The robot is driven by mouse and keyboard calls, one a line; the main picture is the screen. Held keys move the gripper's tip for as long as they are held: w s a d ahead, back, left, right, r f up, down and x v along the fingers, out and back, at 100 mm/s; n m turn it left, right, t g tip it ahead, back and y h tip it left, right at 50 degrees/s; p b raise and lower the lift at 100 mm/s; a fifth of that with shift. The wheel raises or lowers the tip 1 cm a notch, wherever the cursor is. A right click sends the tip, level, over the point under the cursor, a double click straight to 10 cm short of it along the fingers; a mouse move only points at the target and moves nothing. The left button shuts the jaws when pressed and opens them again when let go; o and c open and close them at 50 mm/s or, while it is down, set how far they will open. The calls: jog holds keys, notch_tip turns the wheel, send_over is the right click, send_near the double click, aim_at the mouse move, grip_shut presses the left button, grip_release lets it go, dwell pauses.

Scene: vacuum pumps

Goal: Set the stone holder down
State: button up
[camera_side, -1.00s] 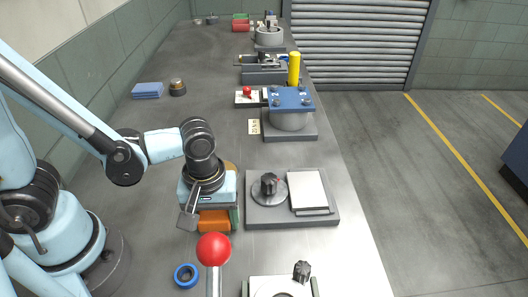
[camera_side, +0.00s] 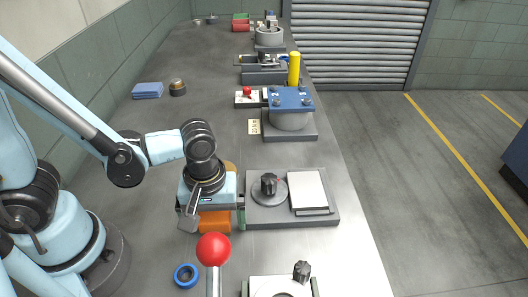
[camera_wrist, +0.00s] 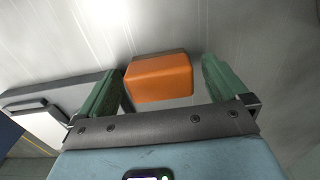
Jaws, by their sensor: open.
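An orange block (camera_side: 215,222), which I take to be the stone holder, rests on the grey bench below my gripper. In the wrist view the block (camera_wrist: 160,78) lies between the two green fingers of my gripper (camera_wrist: 162,68), with a gap on each side. My gripper is open and points down over the block. In the side view my gripper (camera_side: 212,214) and wrist hide much of the block, and a bit of orange shows behind the wrist.
A grey plate (camera_side: 328,218) with a black knob (camera_side: 269,184) and a white pad (camera_side: 307,190) stands close to the right of my gripper. A red-balled lever (camera_side: 213,249) and a blue ring (camera_side: 186,276) are in front. The bench's left middle is fairly clear.

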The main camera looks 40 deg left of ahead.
notch_tip(320, 180, up, 12)
dwell(0.9)
dwell(0.3)
grip_shut()
dwell(0.5)
dwell(0.8)
jog(key=w+a+r+m+t, duration=0.1)
jog(key=w+a+m+t, duration=0.5)
jog(key=a+m, duration=0.3)
jog(key=shift+w+a+r+t, duration=0.15)
jog(key=shift+w+a+t, duration=0.2)
jog(key=shift+a+t, duration=0.45)
